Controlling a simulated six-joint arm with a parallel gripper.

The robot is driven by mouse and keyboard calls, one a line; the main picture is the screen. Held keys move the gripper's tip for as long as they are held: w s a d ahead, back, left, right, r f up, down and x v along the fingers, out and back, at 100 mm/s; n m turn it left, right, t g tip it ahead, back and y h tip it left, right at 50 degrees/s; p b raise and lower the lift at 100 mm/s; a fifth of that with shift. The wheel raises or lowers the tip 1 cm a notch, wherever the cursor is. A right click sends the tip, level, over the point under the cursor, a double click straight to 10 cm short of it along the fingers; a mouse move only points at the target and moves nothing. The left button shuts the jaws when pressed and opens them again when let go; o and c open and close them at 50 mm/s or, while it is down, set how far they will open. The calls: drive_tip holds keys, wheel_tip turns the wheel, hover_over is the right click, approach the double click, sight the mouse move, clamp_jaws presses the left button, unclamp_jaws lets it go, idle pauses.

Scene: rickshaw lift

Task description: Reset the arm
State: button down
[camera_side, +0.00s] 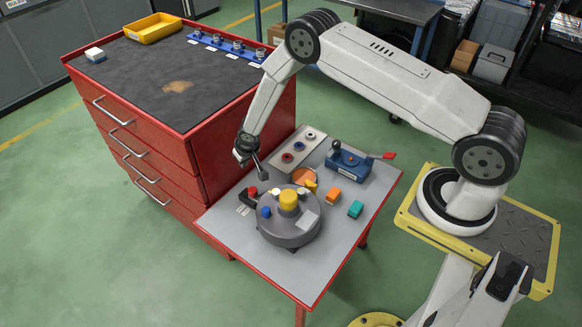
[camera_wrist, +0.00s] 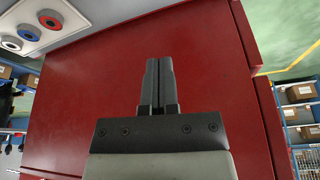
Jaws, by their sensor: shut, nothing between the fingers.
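My gripper (camera_side: 262,174) hangs over the left edge of the small grey-topped table (camera_side: 232,226), close to the red cabinet's side. In the wrist view the two dark fingers of my gripper (camera_wrist: 158,62) lie side by side, shut and empty, in front of the red cabinet face (camera_wrist: 90,90). My arm reaches across from its base at the right, bent over the table.
A round grey turntable (camera_side: 290,232) with small coloured pieces stands on the table below my gripper. Near it are a plate with rings (camera_side: 298,147), a blue fixture (camera_side: 348,163), an orange block (camera_side: 333,196) and a teal block (camera_side: 355,209). The red cabinet (camera_side: 215,140) rises left.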

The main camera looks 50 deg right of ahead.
drive_tip(key=shift+r, duration=0.15)
drive_tip(key=s+r+n, duration=0.1)
drive_tip(key=s+r, duration=0.4)
drive_tip(key=r, duration=0.4)
drive_tip(key=s+r, duration=0.5)
drive_tip(key=r, duration=0.4)
drive_tip(key=s+a+r, duration=0.1)
drive_tip(key=s+r, duration=0.3)
drive_tip(key=s, duration=0.4)
drive_tip(key=s+a+r+n+g, duration=0.1)
drive_tip(key=s+r, duration=0.3)
drive_tip(key=s, duration=0.4)
drive_tip(key=shift+s+r+n+y, duration=0.15)
drive_tip(key=shift+s+n+y, duration=0.15)
drive_tip(key=shift+y, duration=0.1)
